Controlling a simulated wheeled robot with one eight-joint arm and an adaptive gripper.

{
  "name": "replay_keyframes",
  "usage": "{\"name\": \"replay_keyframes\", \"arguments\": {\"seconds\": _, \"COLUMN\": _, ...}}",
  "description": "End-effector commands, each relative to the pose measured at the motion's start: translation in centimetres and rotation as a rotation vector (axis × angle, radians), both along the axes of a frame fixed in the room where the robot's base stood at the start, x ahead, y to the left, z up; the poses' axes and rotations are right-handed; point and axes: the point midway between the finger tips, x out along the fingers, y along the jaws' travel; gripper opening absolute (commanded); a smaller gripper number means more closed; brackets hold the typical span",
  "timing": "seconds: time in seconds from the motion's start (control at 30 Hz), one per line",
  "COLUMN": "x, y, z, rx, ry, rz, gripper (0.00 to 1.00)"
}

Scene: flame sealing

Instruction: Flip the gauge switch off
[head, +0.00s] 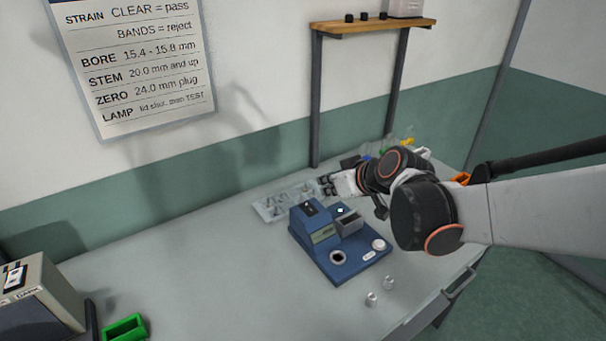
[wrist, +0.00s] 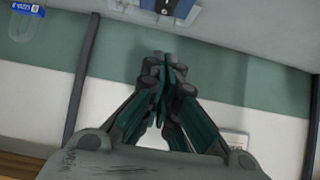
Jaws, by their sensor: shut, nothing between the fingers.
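The blue gauge (head: 322,233) stands on the table in the head view. It has a small display on its front, a dark part (head: 309,208) on top and a grey block with a lit cyan spot (head: 341,210). A small white piece (head: 369,256) lies on its base; I cannot tell which part is the switch or its position. My gripper (head: 325,186) is shut and empty, behind and above the gauge, apart from it. In the wrist view my shut fingers (wrist: 166,66) point toward a blue body (wrist: 172,6), probably the gauge, cut by the top edge.
A clear tray (head: 268,212) lies behind the gauge. Two small glassy pieces (head: 372,299) stand in front of it. A shelf (head: 360,27) on dark posts rises behind. A grey box (head: 40,290) and a green holder (head: 125,328) are at left. The table's left middle is bare.

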Motion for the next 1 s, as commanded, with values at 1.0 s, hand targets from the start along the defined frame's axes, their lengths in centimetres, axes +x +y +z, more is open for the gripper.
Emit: {"name": "replay_keyframes", "arguments": {"seconds": 1.0, "x": 6.7, "y": 4.6, "z": -7.2, "rx": 0.000, "ry": 0.001, "rz": 0.001, "gripper": 0.00}}
